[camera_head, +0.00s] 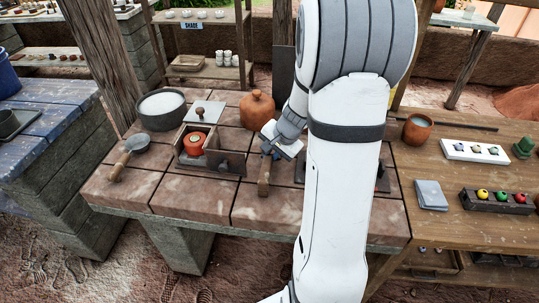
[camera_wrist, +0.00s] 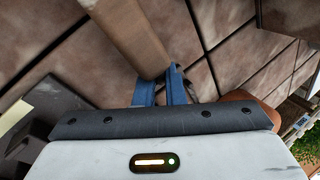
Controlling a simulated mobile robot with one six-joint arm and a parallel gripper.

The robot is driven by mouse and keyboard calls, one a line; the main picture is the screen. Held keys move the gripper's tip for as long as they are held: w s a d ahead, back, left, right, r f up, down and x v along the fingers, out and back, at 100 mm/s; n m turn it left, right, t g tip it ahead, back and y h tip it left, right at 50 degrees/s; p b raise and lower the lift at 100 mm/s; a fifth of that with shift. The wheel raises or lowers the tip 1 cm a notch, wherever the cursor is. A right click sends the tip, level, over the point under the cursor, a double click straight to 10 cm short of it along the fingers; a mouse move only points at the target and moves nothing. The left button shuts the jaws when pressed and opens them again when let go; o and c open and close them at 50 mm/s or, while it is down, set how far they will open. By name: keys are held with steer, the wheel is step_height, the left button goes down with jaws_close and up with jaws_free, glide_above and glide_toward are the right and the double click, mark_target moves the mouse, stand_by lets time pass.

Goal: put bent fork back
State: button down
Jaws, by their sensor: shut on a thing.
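The bent fork (camera_head: 264,176) shows as a brown wooden handle on or just above the tiled counter, its free end pointing to the front edge. In the wrist view the handle (camera_wrist: 128,35) runs from the top down to my gripper's blue fingers (camera_wrist: 165,92), which are closed on it. My gripper (camera_head: 270,149) sits at the far end of the handle in the head view. The fork's tines are hidden by my gripper, and I cannot tell whether the fork touches the tiles.
Left of the fork is an open box (camera_head: 222,163) with an orange round piece inside. A lidded clay pot (camera_head: 257,110) stands close behind my gripper. A bowl of white powder (camera_head: 162,108) and a ladle (camera_head: 130,150) are farther left. Bare tiles (camera_head: 195,199) lie in front.

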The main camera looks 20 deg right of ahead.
steer(key=c, duration=1.4)
jaws_free()
steer(key=shift+c, duration=0.2)
steer(key=p+v, duration=0.1)
steer(key=v, duration=0.7)
steer(key=s+a+r+n+h+p, duration=0.1)
steer(key=s+a+r+n+p, duration=0.1)
steer(key=s+a+r+n, duration=0.3)
steer(key=s+a+r+n+g+h+p, duration=0.1)
steer(key=s+a+r+n+p, duration=0.2)
steer(key=s+a+r+n, duration=0.3)
steer(key=s+a, duration=0.3)
steer(key=s, duration=0.2)
steer(key=shift+s+n, duration=0.35)
steer(key=shift+n, duration=0.05)
